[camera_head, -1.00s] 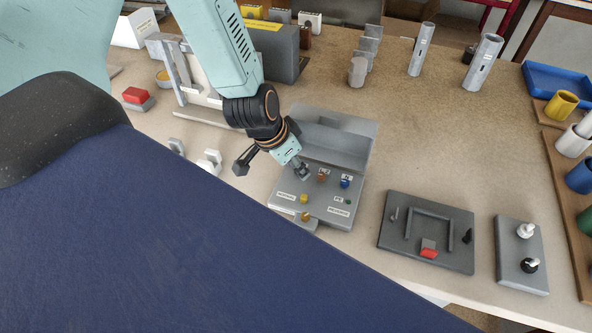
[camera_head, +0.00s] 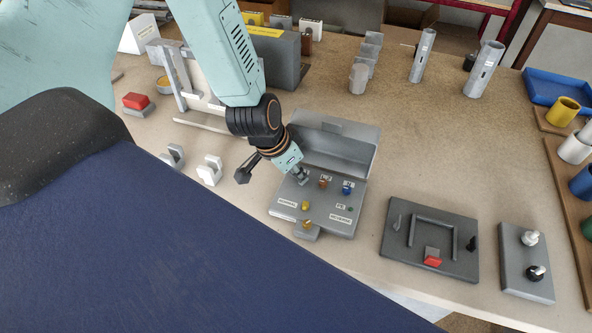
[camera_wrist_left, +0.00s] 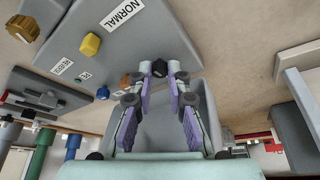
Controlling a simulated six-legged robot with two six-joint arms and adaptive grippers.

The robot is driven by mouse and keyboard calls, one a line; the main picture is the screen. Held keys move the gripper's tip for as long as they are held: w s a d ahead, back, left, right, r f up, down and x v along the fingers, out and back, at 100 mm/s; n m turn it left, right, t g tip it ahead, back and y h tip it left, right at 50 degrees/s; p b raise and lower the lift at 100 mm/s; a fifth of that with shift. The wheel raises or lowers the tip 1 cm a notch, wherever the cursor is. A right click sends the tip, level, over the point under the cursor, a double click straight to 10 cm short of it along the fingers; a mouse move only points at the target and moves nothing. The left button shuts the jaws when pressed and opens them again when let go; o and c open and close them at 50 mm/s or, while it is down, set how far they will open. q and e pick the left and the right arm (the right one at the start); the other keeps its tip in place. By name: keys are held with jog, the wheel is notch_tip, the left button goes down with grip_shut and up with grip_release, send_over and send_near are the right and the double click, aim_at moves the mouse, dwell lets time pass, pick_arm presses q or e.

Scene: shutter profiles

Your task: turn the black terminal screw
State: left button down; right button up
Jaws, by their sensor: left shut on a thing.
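The black terminal screw (camera_wrist_left: 159,68) shows in the left wrist view as a small dark knob between my fingertips. My left gripper (camera_wrist_left: 159,72) is shut on it, one fingertip on each side. In the head view my left gripper (camera_head: 302,178) points down at the back left of the grey terminal box (camera_head: 328,220), and its fingers hide the black screw there. A brown screw (camera_head: 323,183) and a blue screw (camera_head: 347,188) stand to its right in the same row. A small green screw (camera_head: 351,209) sits in front of the blue one. My right gripper is not in view.
The box's raised lid (camera_head: 340,150) stands close behind my gripper. A yellow knob (camera_head: 305,206) is on the box's front left. A dark fixture plate (camera_head: 395,250) and a grey switch plate (camera_head: 520,280) lie to the right.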

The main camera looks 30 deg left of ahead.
pick_arm(q)
jog(key=shift+n, duration=0.4)
dwell(0.6)
jog(key=n, duration=0.1)
jog(key=n+y, duration=0.1)
jog(key=n+y+p, duration=0.1)
jog(key=n, duration=0.1)
jog(key=shift+d, duration=0.25)
jog(key=n+p, duration=0.1)
jog(key=n+y, duration=0.1)
jog(key=n, duration=0.1)
jog(key=shift+d+r+n+p, duration=0.1)
jog(key=shift+d+n+p, duration=0.1)
jog(key=shift+n+p, duration=0.15)
jog(key=n+y+p, duration=0.1)
jog(key=n+p, duration=0.1)
jog(key=n+g+p, duration=0.1)
jog(key=n+p, duration=0.1)
jog(key=shift+w+d+r+y, duration=0.1)
jog(key=shift+d+y, duration=0.05)
jog(key=shift+y, duration=0.25)
jog(key=shift+w+n+g+y+p, duration=0.15)
jog(key=shift+n+g+y+p, duration=0.3)
jog(key=shift+n+p, duration=1.45)
jog(key=shift+f, duration=0.2)
jog(key=c, duration=1.3)
grip_release()
